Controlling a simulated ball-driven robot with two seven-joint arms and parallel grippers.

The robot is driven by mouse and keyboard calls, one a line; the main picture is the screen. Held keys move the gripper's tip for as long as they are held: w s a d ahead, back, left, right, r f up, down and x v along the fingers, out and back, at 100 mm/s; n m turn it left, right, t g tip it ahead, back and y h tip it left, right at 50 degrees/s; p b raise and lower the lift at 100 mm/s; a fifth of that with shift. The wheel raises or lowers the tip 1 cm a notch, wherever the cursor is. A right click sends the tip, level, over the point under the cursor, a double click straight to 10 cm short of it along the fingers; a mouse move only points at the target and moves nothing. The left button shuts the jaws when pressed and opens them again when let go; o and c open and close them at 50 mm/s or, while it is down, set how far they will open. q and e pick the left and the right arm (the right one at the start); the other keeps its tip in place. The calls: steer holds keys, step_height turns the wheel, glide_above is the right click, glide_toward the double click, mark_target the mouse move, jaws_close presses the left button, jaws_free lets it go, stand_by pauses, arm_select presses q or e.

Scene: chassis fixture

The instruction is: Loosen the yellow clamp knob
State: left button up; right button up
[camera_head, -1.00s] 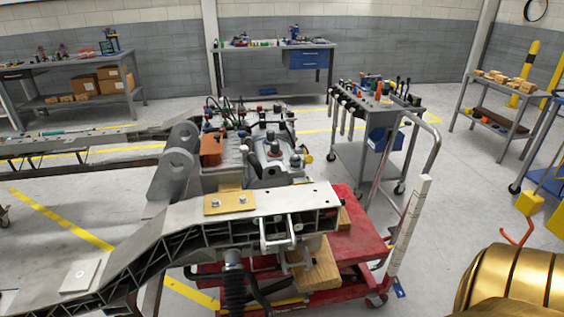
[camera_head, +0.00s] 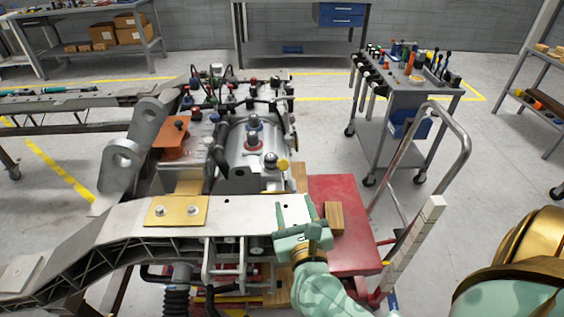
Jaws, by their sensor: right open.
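The yellow clamp knob (camera_head: 283,164) is a small ball at the right end of the grey metal housing (camera_head: 240,150) on the chassis. My right gripper (camera_head: 295,212) is pale green and comes in from the bottom. It is open and empty, over the right end of the pale chassis beam (camera_head: 240,212), in front of and below the knob in the picture. A clear gap shows between the gripper and the knob. I cannot tell whether the fingers touch the beam. My left gripper is not in view.
A red cart (camera_head: 345,225) stands under the chassis at right, with a wood block (camera_head: 334,216) on it. Hoses and fittings (camera_head: 235,95) crowd the housing's far side. Open floor lies at right.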

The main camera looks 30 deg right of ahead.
mark_target(284, 168)
steer(key=b+x, duration=0.1)
steer(key=x, duration=1.3)
steer(key=shift+w, duration=0.2)
steer(key=c, duration=1)
